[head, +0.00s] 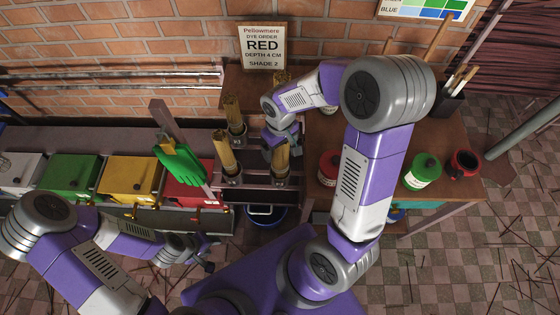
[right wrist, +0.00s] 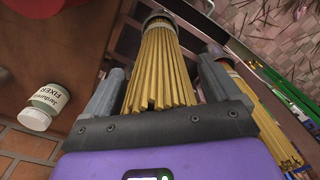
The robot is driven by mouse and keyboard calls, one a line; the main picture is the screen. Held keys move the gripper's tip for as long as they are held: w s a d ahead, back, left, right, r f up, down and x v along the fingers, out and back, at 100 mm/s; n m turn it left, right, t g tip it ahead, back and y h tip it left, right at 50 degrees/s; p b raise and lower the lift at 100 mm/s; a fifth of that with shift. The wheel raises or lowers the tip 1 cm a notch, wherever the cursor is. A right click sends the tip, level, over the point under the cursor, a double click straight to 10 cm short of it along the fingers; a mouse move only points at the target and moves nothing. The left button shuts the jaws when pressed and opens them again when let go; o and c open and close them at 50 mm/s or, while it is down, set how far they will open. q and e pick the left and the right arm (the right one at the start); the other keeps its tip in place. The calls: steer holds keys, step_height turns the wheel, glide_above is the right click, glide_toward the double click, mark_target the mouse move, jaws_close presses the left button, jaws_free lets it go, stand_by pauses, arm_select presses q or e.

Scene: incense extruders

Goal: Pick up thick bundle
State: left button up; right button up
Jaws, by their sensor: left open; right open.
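Several bundles of yellow sticks stand in dark cups on the rack: one at the back left (head: 231,108), one at the front left (head: 225,152), one at the front right (head: 281,158), and one at the back, partly hidden by my right arm. I cannot tell from the head view which is thickest. My right gripper (head: 282,137) is among the right-hand bundles. In the right wrist view its open fingers stand either side of a broad bundle (right wrist: 160,70), with gaps showing. A second bundle (right wrist: 262,115) is outside the right finger. My left gripper (head: 205,255) is open and empty, low at the left.
Green (head: 70,173), yellow (head: 130,176) and red (head: 187,188) vats line the bench at left; a green glove hangs by the red one. A sign (head: 263,46) reads RED, depth 4 cm, shade 2. A fixer jar (right wrist: 45,105) and coloured pots stand on the right table.

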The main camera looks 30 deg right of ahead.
jaws_close()
stand_by(0.5)
step_height(320, 180, up, 11)
steer(key=p, duration=0.3)
steer(key=shift+f, duration=0.15)
step_height(320, 180, up, 10)
steer(key=p, duration=0.9)
steer(key=shift+r, duration=0.2)
